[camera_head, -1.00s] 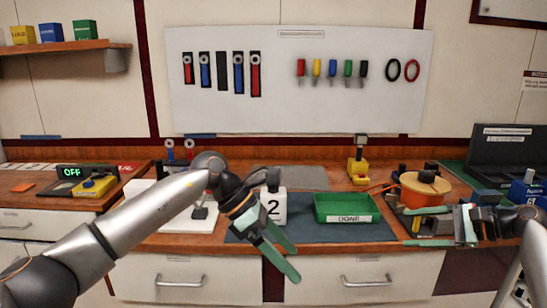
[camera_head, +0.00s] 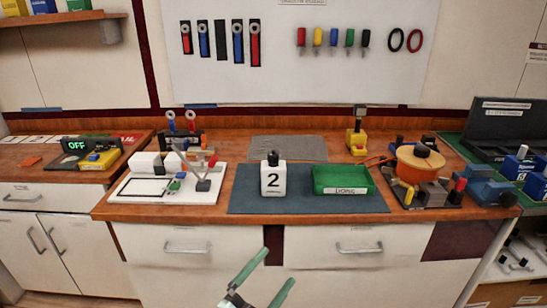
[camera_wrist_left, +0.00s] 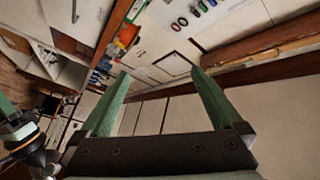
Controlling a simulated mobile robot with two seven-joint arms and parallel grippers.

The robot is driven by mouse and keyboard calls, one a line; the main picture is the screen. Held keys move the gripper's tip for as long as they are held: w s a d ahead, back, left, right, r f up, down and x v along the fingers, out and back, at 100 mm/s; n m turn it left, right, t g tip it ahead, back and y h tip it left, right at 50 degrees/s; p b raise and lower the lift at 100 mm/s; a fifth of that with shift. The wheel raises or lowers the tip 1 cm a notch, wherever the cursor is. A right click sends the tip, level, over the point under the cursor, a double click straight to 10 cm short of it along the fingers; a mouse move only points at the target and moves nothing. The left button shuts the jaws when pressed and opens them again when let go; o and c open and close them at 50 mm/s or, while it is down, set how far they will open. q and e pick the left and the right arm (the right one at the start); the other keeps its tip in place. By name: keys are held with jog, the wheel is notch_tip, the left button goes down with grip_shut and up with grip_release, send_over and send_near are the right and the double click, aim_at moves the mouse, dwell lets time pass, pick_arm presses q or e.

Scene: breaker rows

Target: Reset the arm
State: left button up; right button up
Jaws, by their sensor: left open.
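My left gripper (camera_head: 280,266) is low in the middle of the head view, in front of the drawers and below the worktop edge. Its two green fingers are spread apart with nothing between them. In the left wrist view the same open fingers (camera_wrist_left: 153,84) point up the picture, with the room tilted behind them. Part of my other arm, with a green finger-like piece (camera_wrist_left: 10,112), shows at the left edge of the left wrist view; whether its jaws are open cannot be seen. My right gripper is out of the head view.
The worktop carries a white board with small parts (camera_head: 150,198), a white block marked 2 (camera_head: 273,178), a green DONE tray (camera_head: 342,190) and an orange reel (camera_head: 418,162). Two drawers (camera_head: 333,247) face my left gripper. The floor-side space around it is clear.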

pick_arm(q)
jog(key=s+a+f+n+g+y+p, duration=0.1)
jog(key=s+a+f+n+g+y, duration=0.2)
jog(key=s+f, duration=0.7)
jog(key=s+a+f+n+g+y+p, duration=0.1)
jog(key=s+a+f+n+g+y, duration=0.2)
jog(key=s+a+f+n+y, duration=0.4)
jog(key=s+a+f+n, duration=0.3)
jog(key=s+a+n, duration=0.1)
jog(key=a+n, duration=0.1)
jog(key=shift+a+g+p, duration=0.3)
jog(key=shift+a+g, duration=0.1)
jog(key=shift+a, duration=0.4)
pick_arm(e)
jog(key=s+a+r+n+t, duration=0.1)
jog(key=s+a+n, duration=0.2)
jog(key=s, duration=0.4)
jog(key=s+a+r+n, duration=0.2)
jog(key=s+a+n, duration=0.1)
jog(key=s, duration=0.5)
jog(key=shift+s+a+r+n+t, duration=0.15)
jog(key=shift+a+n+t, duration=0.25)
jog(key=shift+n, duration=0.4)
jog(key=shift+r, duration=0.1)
